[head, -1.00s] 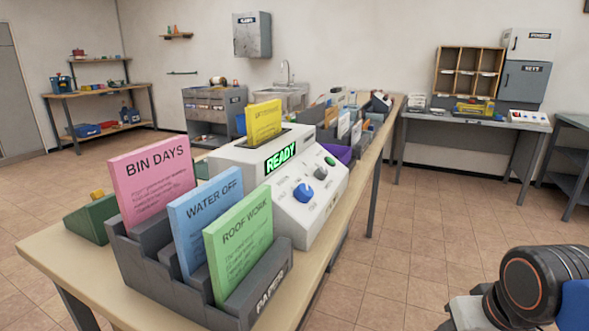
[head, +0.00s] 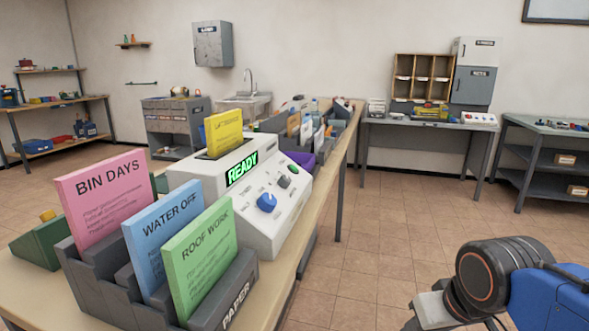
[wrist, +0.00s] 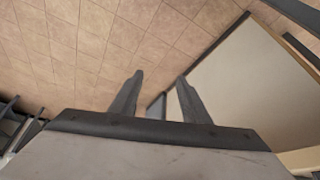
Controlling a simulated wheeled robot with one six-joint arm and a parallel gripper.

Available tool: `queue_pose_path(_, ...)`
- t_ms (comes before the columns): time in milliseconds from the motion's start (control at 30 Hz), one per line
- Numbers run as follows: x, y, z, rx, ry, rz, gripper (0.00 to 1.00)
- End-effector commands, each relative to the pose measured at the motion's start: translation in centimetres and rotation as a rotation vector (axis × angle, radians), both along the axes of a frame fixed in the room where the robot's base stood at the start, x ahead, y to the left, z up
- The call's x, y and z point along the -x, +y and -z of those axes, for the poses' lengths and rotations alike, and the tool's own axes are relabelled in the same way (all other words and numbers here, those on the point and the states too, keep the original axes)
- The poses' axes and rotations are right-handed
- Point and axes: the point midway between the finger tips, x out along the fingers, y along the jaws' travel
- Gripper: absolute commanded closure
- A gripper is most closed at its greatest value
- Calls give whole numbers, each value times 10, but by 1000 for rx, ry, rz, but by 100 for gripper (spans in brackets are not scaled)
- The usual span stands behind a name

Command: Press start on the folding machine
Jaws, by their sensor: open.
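The white folding machine (head: 281,228) stands on the long wooden table in the head view. Its green-lit display (head: 242,168) reads READY. A yellow paper stack (head: 223,132) sits in its top slot. Its sloped panel has a blue knob (head: 267,202), a grey knob (head: 284,182) and a green button (head: 293,169); the small labels are too blurred to read. My gripper (wrist: 158,85) is open and empty in the wrist view, with floor tiles between and beyond its fingers. In the head view my arm is at the lower right, apart from the machine.
A grey paper rack (head: 225,300) with pink, blue and green sheets stands in front of the machine. A green device (head: 38,243) is at the left. Bins (head: 322,142) line the table behind. Tiled floor (head: 385,235) is clear on the right.

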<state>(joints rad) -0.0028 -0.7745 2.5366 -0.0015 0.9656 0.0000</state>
Motion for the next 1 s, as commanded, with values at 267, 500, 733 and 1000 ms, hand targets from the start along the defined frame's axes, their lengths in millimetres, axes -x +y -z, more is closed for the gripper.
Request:
queue_pose_path(267, 0, 0, 0, 0, 0, 0, 100)
queue_pose_path(500, 0, 0, 0, 0, 0, 0, 100)
queue_pose_path(733, 0, 0, 0, 0, 0, 0, 100)
queue_pose_path(1000, 0, 0, 0, 0, 0, 0, 100)
